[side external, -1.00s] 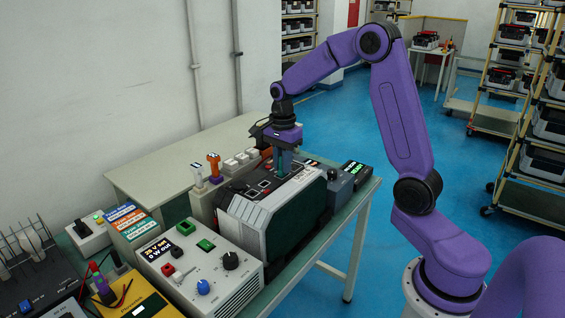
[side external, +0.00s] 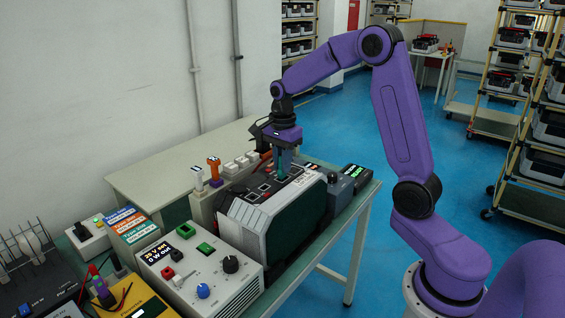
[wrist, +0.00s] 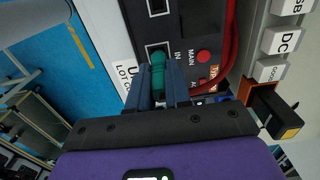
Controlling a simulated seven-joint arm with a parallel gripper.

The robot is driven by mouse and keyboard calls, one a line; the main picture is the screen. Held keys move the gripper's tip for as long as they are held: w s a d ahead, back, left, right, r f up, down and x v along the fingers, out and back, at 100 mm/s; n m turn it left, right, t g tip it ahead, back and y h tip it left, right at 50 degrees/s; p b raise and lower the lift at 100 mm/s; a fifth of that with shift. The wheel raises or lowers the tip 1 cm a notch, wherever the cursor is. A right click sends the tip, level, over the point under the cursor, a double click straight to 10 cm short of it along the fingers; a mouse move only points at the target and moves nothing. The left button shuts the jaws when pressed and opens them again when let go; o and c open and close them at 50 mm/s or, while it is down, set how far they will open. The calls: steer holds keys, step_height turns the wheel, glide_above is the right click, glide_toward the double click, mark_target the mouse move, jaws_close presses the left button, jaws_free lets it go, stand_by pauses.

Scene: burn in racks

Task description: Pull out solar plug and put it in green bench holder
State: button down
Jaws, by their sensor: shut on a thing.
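A teal-green plug (wrist: 158,72) is between the blue-grey fingers of my gripper (wrist: 157,84) in the wrist view. It lies over the dark panel by the "IN" and "MAIN" marks. In the side external view my gripper (side external: 285,162) points down at the top of the grey-and-black power station (side external: 262,212). The fingers largely hide the plug there, and I cannot tell whether its tip is still in the socket.
The white bench box (side external: 232,285) has knobs and a display. Upright white (side external: 198,178) and orange (side external: 214,167) plugs stand behind the power station. A red cable (wrist: 228,45) curves beside my gripper. The pale table behind has free room.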

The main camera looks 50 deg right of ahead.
steer(key=shift+r, duration=0.2)
stand_by(0.5)
steer(key=shift+r, duration=0.85)
steer(key=shift+r, duration=0.3)
steer(key=r, duration=0.4)
steer(key=shift+w+a+r, duration=0.25)
steer(key=shift+r, duration=0.05)
steer(key=w+a+n, duration=0.7)
steer(key=a+n, duration=0.2)
steer(key=a, duration=0.3)
steer(key=w+a+n, duration=0.6)
steer(key=a+n, duration=0.3)
steer(key=a, duration=0.4)
step_height(320, 180, down, 9)
steer(key=shift+d, duration=0.25)
